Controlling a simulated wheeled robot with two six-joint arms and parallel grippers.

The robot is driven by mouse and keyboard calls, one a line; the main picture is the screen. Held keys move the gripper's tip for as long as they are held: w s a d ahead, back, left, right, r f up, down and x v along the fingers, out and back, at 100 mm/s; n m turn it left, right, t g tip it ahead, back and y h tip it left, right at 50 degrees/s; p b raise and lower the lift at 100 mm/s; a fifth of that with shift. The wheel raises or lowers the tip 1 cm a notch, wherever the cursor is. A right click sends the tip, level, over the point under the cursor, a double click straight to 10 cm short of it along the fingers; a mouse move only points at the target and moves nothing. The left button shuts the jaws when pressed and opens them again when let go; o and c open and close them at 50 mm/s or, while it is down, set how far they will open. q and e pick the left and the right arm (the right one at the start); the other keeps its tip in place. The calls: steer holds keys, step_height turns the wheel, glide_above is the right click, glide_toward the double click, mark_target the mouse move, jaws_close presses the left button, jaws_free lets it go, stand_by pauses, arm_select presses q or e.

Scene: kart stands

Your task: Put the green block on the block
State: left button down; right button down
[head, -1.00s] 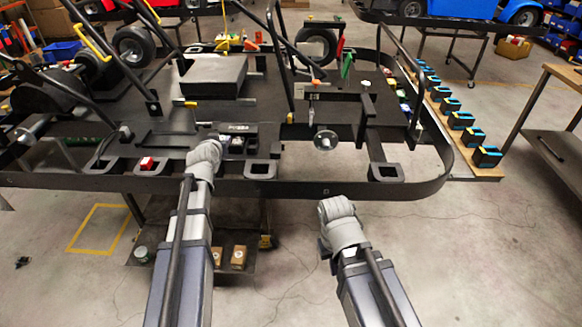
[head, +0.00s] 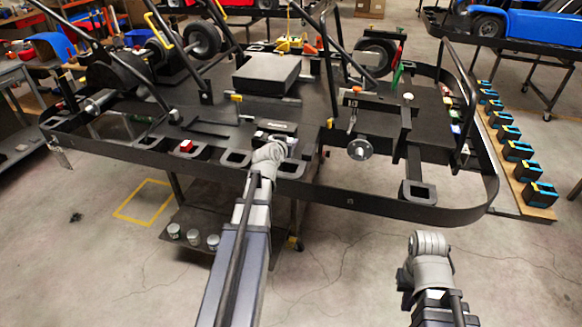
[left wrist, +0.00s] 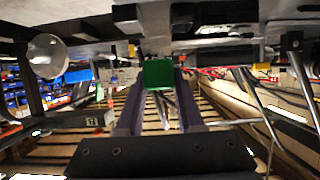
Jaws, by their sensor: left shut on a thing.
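My left gripper (head: 279,138) reaches over the near rail of the black kart frame, with its fingers mostly hidden by the wrist in the head view. In the left wrist view, a green block (left wrist: 158,73) is held between the two fingertips. The block cannot be made out in the head view. A small red block (head: 186,146) sits on the near left part of the kart frame (head: 330,190), left of my left gripper and apart from it. My right arm's wrist is at the lower right, clear of the frame; its fingers cannot be made out.
A raised black box (head: 267,74) stands on the kart floor. Upright bars and a round metal disc (head: 360,149) stand around it. Several black and blue items line a wooden board (head: 525,205) at the right. Open floor lies in front of the kart.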

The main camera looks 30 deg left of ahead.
mark_target(289, 168)
arm_select(q)
steer(key=shift+f+b, duration=3.8)
steer(key=shift+f, duration=0.55)
steer(key=shift+r, duration=0.15)
steer(key=c, duration=0.5)
jaws_free()
steer(key=shift+c, duration=0.2)
